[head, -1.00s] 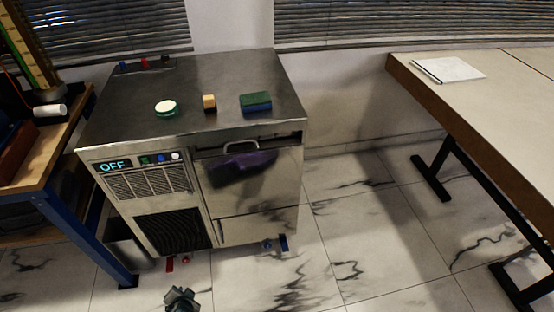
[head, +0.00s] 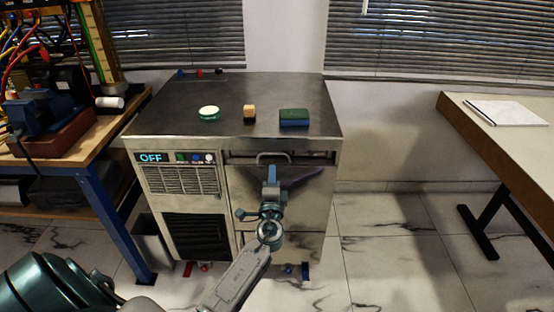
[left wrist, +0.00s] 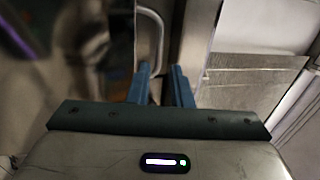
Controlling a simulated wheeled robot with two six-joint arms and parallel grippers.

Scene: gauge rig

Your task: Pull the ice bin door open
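The ice bin door (head: 312,208) is the steel front panel on the right half of the ice machine (head: 190,120) in the head view. It looks shut, with a dark strip along its top edge. Its curved bar handle (head: 273,154) is at the top; it also shows in the left wrist view (left wrist: 155,22). My left gripper (head: 272,172) is in front of the door, just below the handle. In the left wrist view its two fingers (left wrist: 163,80) stand apart, with the handle's near end by the gap. Contact cannot be told. My right gripper is out of view.
A green-and-white round item (head: 209,112), a small tan block (head: 249,114) and a green-blue sponge (head: 294,118) lie on the machine's top. A cluttered workbench (head: 95,150) stands left, a table (head: 500,135) right. The floor (head: 400,240) between machine and table is clear.

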